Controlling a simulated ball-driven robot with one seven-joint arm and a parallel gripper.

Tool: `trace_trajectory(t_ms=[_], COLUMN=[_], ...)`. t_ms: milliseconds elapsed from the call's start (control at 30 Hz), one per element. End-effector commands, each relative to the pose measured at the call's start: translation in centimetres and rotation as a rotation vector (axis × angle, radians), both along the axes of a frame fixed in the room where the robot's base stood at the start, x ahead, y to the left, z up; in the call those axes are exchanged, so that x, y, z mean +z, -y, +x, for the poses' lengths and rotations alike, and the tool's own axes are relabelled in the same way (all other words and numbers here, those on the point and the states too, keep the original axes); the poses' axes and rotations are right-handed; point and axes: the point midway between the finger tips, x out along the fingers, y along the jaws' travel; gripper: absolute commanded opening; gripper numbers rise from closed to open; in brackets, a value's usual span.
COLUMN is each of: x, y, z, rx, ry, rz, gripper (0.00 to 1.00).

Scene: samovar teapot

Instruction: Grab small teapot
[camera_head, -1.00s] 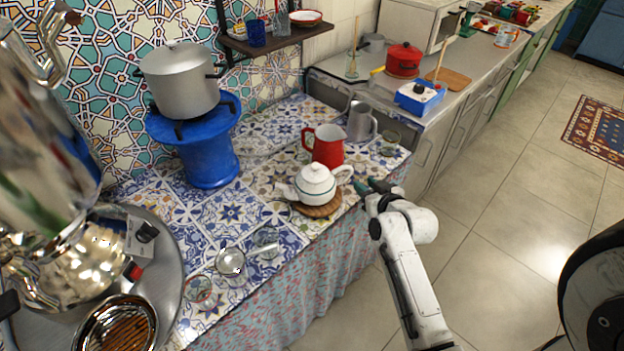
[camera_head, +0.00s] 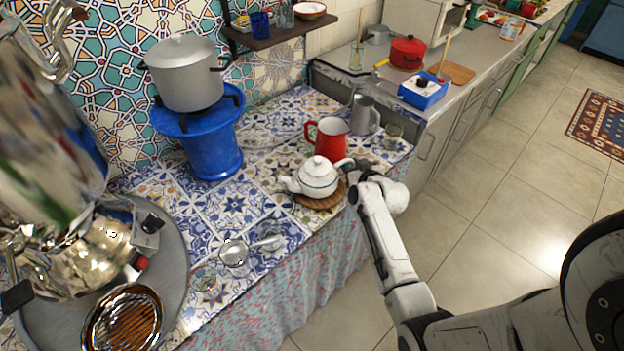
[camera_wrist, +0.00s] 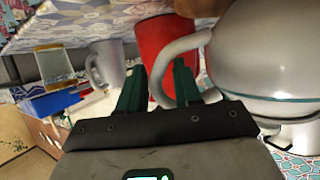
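The small white teapot (camera_head: 318,180) with a thin green line stands upright on a round brown trivet (camera_head: 333,197) near the counter's front edge. Its spout points left and its handle right. My gripper (camera_head: 356,165) is at the handle side. In the wrist view the teapot (camera_wrist: 265,65) fills the right side, and its curved handle (camera_wrist: 186,45) reaches between the two dark green fingers of my gripper (camera_wrist: 159,66). One finger is inside the handle loop, the other outside. The fingers stand apart with a gap to the handle.
A red pitcher (camera_head: 330,138) stands close behind the teapot, with a grey metal jug (camera_head: 363,114) and a glass (camera_head: 392,136) to its right. A strainer (camera_head: 234,253) lies to the front left. A large samovar (camera_head: 45,150) stands at the left.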

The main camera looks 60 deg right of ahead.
Motion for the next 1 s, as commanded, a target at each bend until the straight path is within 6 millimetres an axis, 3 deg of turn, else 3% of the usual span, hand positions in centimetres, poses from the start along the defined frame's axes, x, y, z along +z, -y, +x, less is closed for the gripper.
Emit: trace_trajectory(t_ms=[167,500,1000], x=[-0.01,-0.01,0.02], y=[-0.02,-0.03,0.01], z=[-0.02,-0.04,-0.05], rx=[0.000,0.000,-0.001], ry=[0.000,-0.001,-0.001], rz=[0.000,0.001,-0.001], gripper=[0.33,0.00,0.00])
